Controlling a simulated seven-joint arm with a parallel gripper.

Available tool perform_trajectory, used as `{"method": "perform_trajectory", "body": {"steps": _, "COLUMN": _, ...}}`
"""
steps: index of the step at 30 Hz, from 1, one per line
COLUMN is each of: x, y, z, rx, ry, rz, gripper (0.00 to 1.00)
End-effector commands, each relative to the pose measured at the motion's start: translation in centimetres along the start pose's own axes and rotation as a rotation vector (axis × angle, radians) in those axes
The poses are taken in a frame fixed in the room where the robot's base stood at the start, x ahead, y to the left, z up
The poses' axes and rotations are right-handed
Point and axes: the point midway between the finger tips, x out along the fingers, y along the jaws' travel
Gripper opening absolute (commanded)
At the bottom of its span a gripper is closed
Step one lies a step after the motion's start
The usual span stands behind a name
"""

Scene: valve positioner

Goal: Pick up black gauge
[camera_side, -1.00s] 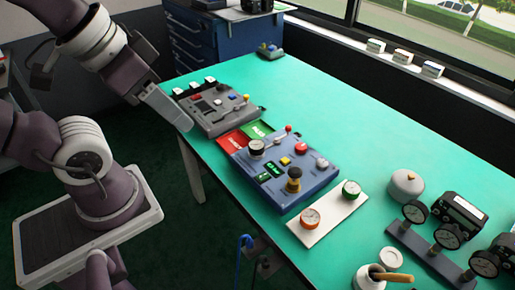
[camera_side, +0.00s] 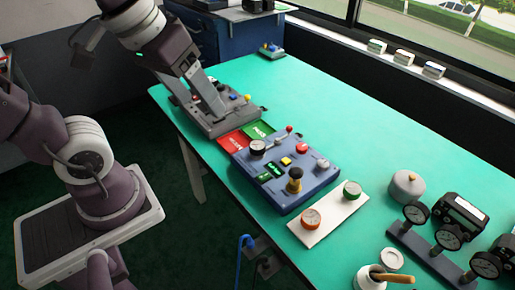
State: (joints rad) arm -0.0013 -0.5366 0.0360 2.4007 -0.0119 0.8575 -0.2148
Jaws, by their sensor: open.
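A small black-rimmed gauge with a white face (camera_side: 257,147) sits at the upper left corner of the blue control box (camera_side: 310,185). Other black gauges, (camera_side: 416,212) among them, stand on a grey rack (camera_side: 412,246) at the right. My gripper (camera_side: 206,108) is open, its fingers pointing down over the grey control box (camera_side: 228,124). It is up and left of the black-rimmed gauge and apart from it. Whether the fingertips touch the grey box, I cannot tell. My gripper hides part of the grey box's top.
Red and green cards (camera_side: 260,130) lie between the boxes. A grey lidded pot (camera_side: 407,186) and a cup (camera_side: 369,279) stand at right. The table's far middle (camera_side: 340,110) is clear.

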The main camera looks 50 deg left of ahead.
Motion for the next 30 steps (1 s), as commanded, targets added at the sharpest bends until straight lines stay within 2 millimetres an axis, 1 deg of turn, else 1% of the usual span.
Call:
{"method": "perform_trajectory", "body": {"steps": 1, "x": 1.6, "y": 0.1, "z": -2.3, "rx": -0.133, "ry": -0.051, "rz": -0.015, "gripper": 0.70}}
{"method": "perform_trajectory", "body": {"steps": 2, "x": 2.8, "y": 0.1, "z": -3.8, "rx": -0.234, "ry": -0.076, "rz": -0.028, "gripper": 0.70}}
{"method": "perform_trajectory", "body": {"steps": 3, "x": 4.6, "y": 0.0, "z": -5.7, "rx": -0.367, "ry": -0.107, "rz": -0.051, "gripper": 0.70}}
{"method": "perform_trajectory", "body": {"steps": 5, "x": 7.9, "y": -0.4, "z": -8.3, "rx": -0.564, "ry": -0.143, "rz": -0.098, "gripper": 0.70}}
{"method": "perform_trajectory", "body": {"steps": 6, "x": 10.5, "y": -0.9, "z": -9.7, "rx": -0.692, "ry": -0.163, "rz": -0.138, "gripper": 0.70}}
{"method": "perform_trajectory", "body": {"steps": 7, "x": 12.5, "y": -1.3, "z": -10.7, "rx": -0.787, "ry": -0.174, "rz": -0.170, "gripper": 0.70}}
{"method": "perform_trajectory", "body": {"steps": 8, "x": 14.7, "y": -1.9, "z": -11.4, "rx": -0.878, "ry": -0.181, "rz": -0.205, "gripper": 0.70}}
{"method": "perform_trajectory", "body": {"steps": 9, "x": 17.4, "y": -2.6, "z": -12.1, "rx": -0.992, "ry": -0.187, "rz": -0.252, "gripper": 0.70}}
{"method": "perform_trajectory", "body": {"steps": 11, "x": 21.4, "y": -3.8, "z": -12.7, "rx": -1.141, "ry": -0.185, "rz": -0.322, "gripper": 0.70}}
{"method": "perform_trajectory", "body": {"steps": 12, "x": 23.8, "y": -4.6, "z": -12.8, "rx": -1.224, "ry": -0.176, "rz": -0.364, "gripper": 0.70}}
{"method": "perform_trajectory", "body": {"steps": 15, "x": 28.1, "y": -6.2, "z": -12.5, "rx": -1.372, "ry": -0.154, "rz": -0.442, "gripper": 0.70}}
{"method": "perform_trajectory", "body": {"steps": 18, "x": 30.2, "y": -7.0, "z": -12.2, "rx": -1.444, "ry": -0.139, "rz": -0.482, "gripper": 0.70}}
{"method": "perform_trajectory", "body": {"steps": 19, "x": 30.6, "y": -7.2, "z": -12.1, "rx": -1.453, "ry": -0.137, "rz": -0.487, "gripper": 0.70}}
{"method": "perform_trajectory", "body": {"steps": 25, "x": 33.1, "y": -8.1, "z": -10.8, "rx": -1.461, "ry": -0.137, "rz": -0.491, "gripper": 0.70}}
{"method": "perform_trajectory", "body": {"steps": 30, "x": 35.8, "y": -8.9, "z": -9.5, "rx": -1.459, "ry": -0.138, "rz": -0.491, "gripper": 0.70}}
